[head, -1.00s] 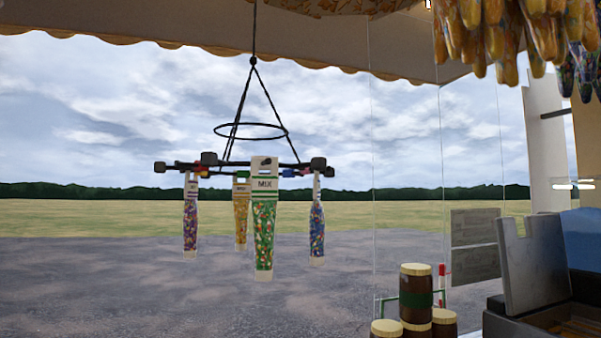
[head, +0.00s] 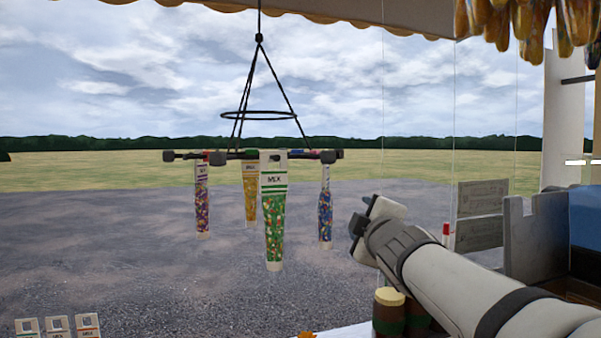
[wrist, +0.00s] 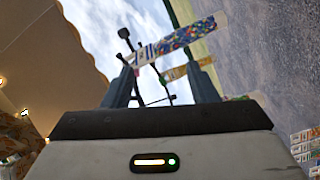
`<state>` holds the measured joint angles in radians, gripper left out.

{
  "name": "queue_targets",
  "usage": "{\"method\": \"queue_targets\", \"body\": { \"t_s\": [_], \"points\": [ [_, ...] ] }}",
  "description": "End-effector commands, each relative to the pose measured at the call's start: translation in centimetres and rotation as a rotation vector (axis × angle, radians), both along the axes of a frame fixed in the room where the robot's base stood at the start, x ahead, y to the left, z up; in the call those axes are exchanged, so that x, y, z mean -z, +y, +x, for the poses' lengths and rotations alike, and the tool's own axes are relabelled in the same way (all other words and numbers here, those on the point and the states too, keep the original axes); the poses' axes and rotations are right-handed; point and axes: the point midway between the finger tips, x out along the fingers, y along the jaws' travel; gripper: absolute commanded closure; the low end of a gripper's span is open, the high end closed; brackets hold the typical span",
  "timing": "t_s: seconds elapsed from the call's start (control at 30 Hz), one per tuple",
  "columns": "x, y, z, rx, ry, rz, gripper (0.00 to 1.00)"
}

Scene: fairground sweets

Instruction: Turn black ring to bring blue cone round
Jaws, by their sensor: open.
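The black ring (head: 258,119) hangs level on cords from the awning, above a black hanger with arms that carry sweet cones. The blue cone (head: 325,215) hangs at the right of the hanger, the green cone (head: 274,225) in front, the yellow cone (head: 250,195) behind it and the purple cone (head: 202,205) at the left. My gripper (head: 365,213) is right of the blue cone, apart from the ring and lower than it. In the wrist view my gripper (wrist: 162,82) is open, and the blue cone (wrist: 188,35) shows beyond its fingertips. The ring is not clear there.
Jars with a pale lid (head: 390,297) stand below my arm. A grey metal stand (head: 535,235) is at the right. More cones (head: 515,30) hang at the top right. Open air surrounds the hanger's left side.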

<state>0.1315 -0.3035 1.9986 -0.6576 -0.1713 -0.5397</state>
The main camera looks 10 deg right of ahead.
Motion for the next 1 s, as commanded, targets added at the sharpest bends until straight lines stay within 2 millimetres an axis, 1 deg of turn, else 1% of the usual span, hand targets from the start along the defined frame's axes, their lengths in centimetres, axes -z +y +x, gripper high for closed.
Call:
{"method": "queue_targets", "body": {
  "t_s": [0.03, 0.1, 0.2, 0.23, 0.37, 0.47, 0.8, 1.0],
  "points": [
    [-2.7, 0.6, 0.3, -0.042, -0.076, -0.091, 0.47],
    [-5.3, 1.5, 0.5, -0.093, -0.160, -0.196, 0.47],
    [-7.7, 2.5, 0.3, -0.139, -0.238, -0.299, 0.47],
    [-8.1, 2.7, 0.3, -0.148, -0.252, -0.320, 0.47],
    [-9.0, 3.3, 0.6, -0.167, -0.280, -0.358, 0.47],
    [-9.3, 3.5, 1.5, -0.169, -0.280, -0.358, 0.47],
    [-10.5, 4.5, 6.5, -0.169, -0.278, -0.356, 0.47],
    [-11.1, 5.0, 8.6, -0.168, -0.278, -0.356, 0.47]
  ]
}}
